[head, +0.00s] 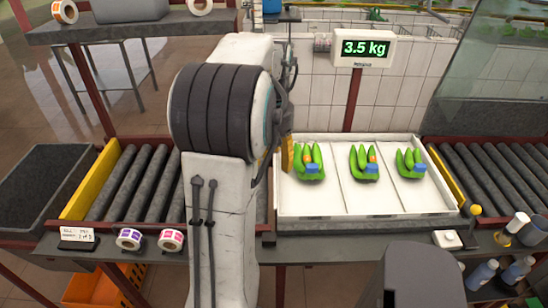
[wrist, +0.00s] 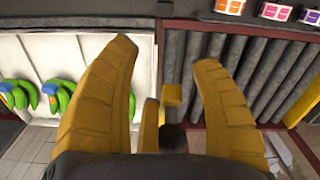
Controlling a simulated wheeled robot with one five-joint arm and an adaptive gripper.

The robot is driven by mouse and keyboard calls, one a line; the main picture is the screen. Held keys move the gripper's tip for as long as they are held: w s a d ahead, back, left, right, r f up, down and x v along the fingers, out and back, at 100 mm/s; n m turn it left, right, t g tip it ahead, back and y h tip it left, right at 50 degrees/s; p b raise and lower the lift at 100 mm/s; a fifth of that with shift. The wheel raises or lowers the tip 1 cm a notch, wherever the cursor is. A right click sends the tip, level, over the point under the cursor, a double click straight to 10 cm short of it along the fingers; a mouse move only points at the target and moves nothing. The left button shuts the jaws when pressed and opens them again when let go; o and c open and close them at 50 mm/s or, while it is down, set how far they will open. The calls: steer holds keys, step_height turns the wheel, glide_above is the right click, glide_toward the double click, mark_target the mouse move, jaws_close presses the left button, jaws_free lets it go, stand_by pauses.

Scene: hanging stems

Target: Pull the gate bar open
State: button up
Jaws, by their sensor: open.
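My gripper (wrist: 165,53) is open, its two yellow fingers spread wide with nothing clamped between them. In the wrist view, a small yellow piece (wrist: 172,95) shows between the fingers, above a dark round knob (wrist: 173,138). It lies near the border of the white tray and the rollers and may be part of the gate bar; I cannot tell whether it touches a finger. In the head view, my arm hides this spot, and only one yellow finger (head: 287,155) shows beside the tray's left edge. Yellow bars stand at the far left (head: 85,188) and right of the tray (head: 448,178).
The white three-part tray (head: 335,197) holds green banana bunches (head: 308,165). Rollers (head: 130,185) lie left and right of it. A scale display (head: 363,48) stands behind. Tape rolls (head: 172,240) sit on the front ledge; bottles (head: 482,275) stand at right.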

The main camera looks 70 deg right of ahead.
step_height(320, 180, up, 8)
steer(key=a+p, duration=0.1)
steer(key=p, duration=0.3)
steer(key=shift+f, duration=0.15)
stand_by(0.5)
steer(key=shift+s, duration=0.1)
